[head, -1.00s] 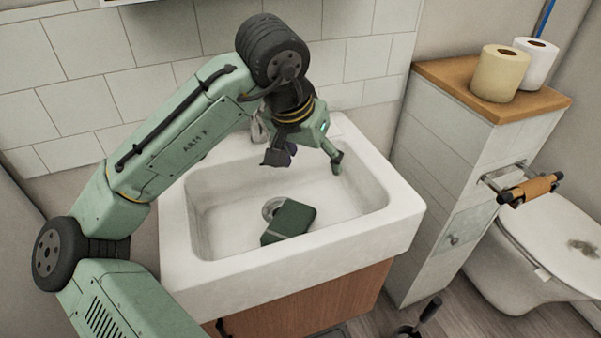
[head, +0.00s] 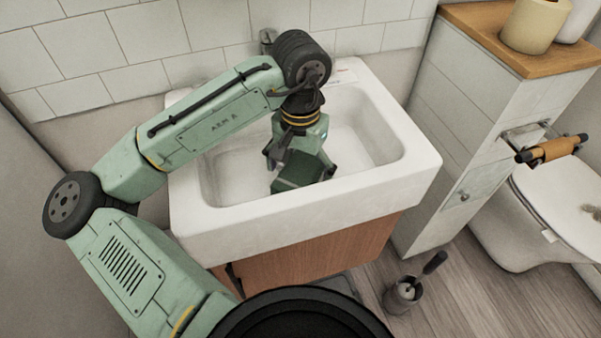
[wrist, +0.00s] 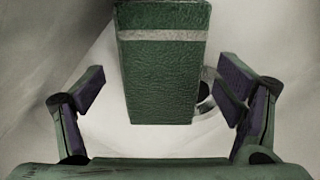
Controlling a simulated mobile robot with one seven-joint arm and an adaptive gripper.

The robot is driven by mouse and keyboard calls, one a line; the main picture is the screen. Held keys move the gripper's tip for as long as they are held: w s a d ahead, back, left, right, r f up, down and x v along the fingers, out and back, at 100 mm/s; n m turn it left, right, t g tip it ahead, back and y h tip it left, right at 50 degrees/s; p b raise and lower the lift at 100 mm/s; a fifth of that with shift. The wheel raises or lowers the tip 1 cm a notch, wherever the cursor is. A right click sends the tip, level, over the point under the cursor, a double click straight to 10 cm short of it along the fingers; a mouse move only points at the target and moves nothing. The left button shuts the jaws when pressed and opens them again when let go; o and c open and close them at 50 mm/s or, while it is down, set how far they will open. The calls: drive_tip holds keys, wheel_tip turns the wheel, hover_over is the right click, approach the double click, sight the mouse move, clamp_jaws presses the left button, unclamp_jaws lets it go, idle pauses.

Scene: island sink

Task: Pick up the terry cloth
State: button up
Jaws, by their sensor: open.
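The terry cloth (head: 297,172) is a green, folded, block-like piece with a pale stripe. It lies in the white sink basin, partly hidden by my gripper in the head view. In the wrist view the cloth (wrist: 162,65) fills the upper middle, with the pale stripe across it. My gripper (head: 300,172) points down into the basin, right over the cloth. In the wrist view my gripper (wrist: 160,98) is open, with one finger on each side of the cloth. Visible gaps separate both fingers from it.
The sink (head: 412,195) has a raised rim all around my gripper. A tiled cabinet with a wooden top (head: 480,35) stands close on the right. A toilet brush holder (head: 403,294) stands on the floor. Part of the round drain (wrist: 205,98) shows beside the cloth.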

drive_tip(key=shift+f, duration=0.65)
drive_tip(key=shift+c, duration=0.5)
drive_tip(key=c, duration=1.2)
drive_tip(key=shift+c, duration=0.2)
drive_tip(key=shift+r, duration=0.15)
wheel_tip(320, 180, up, 28)
drive_tip(key=p, duration=0.1)
